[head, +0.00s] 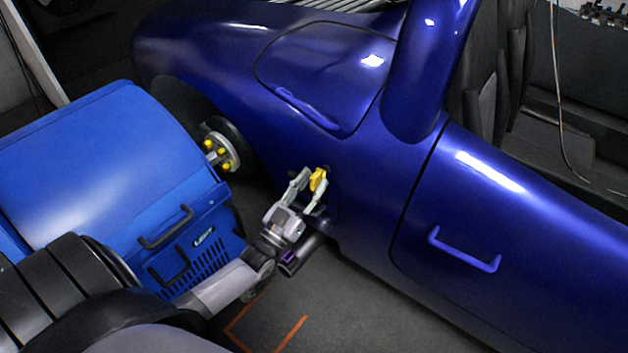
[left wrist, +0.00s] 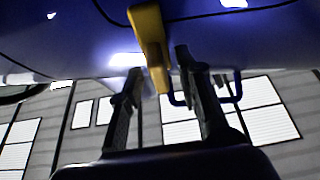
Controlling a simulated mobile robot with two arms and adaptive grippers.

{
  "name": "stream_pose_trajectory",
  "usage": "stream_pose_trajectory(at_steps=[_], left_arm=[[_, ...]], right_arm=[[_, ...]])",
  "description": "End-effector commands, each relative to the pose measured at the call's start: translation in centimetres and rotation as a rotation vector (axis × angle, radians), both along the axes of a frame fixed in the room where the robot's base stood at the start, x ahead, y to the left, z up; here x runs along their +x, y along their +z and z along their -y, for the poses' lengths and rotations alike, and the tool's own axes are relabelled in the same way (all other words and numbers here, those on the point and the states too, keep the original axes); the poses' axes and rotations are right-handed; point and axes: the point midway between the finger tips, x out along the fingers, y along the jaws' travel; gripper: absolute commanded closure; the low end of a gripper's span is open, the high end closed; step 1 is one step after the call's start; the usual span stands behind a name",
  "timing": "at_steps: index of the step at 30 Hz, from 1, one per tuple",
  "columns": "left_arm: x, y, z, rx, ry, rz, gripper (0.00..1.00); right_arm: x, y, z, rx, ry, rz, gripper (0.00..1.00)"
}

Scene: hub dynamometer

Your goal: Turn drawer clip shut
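The yellow clip (head: 318,180) is on the side of the dark blue car body, low behind the front wheel area. In the left wrist view the yellow clip (left wrist: 150,45) hangs down, slightly tilted, with its lower end between my fingertips. My left gripper (head: 311,183) is at the clip, one finger on each side. In the left wrist view the fingers of my left gripper (left wrist: 157,62) stand apart, with gaps visible beside the clip, so they do not look closed on it. No drawer can be made out. My right gripper is not in view.
A blue machine (head: 110,165) with a black handle (head: 166,228) stands at the left, beside a wheel hub (head: 221,150) with yellow nuts. The car door has a blue handle (head: 464,249) at the right. Grey floor with orange marking (head: 290,333) is free below.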

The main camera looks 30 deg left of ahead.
Motion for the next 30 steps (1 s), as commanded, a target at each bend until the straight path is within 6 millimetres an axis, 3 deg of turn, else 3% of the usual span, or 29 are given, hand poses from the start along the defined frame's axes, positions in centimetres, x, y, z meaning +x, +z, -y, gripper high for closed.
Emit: stream_pose_trajectory(at_steps=[9,15,30], left_arm=[[-6.2,-2.7,-0.4,-0.001,0.0,-0.004,0.68],[-9.0,-3.8,-0.6,-0.002,0.0,-0.003,0.68],[-10.0,-4.2,-0.7,-0.002,-0.001,-0.001,0.68]], right_arm=[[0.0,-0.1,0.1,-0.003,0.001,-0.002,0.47],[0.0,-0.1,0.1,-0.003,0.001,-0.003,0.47],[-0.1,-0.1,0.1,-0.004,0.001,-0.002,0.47]])
